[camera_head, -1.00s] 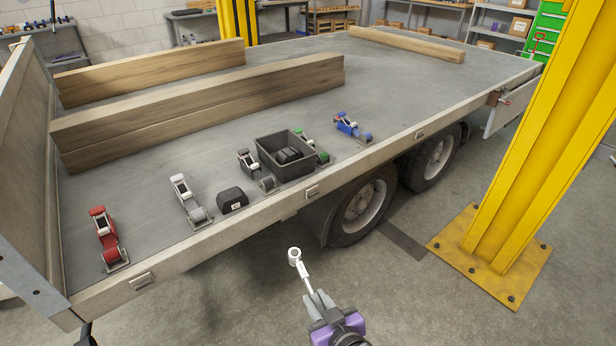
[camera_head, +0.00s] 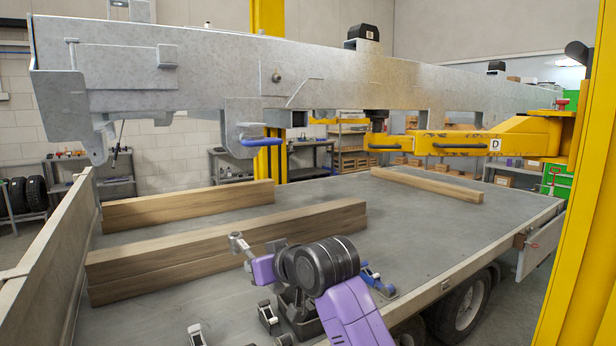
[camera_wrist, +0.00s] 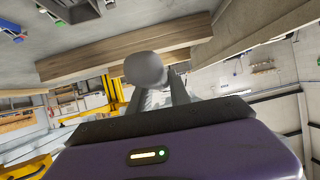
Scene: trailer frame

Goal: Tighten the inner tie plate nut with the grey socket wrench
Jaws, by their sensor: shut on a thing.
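My gripper (camera_head: 248,254) is shut on the grey socket wrench (camera_head: 238,242) and holds it up over the trailer bed, in front of the wooden beams. In the wrist view the wrench's rounded grey end (camera_wrist: 146,70) stands between the fingers (camera_wrist: 172,92) and hides part of them. A large galvanised frame (camera_head: 225,75) hangs above the bed, well above and behind the wrench. A round bolt or nut (camera_head: 277,75) shows on its side. I cannot tell whether it is the inner tie plate nut; no tie plate is clearly recognisable.
Wooden beams (camera_head: 230,240) lie across the trailer bed (camera_head: 440,240). A yellow lifting arm (camera_head: 430,146) reaches under the frame from the yellow post (camera_head: 585,230) at right. A blue-handled part (camera_head: 262,142) hangs under the frame. Ratchet straps lie near the front edge.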

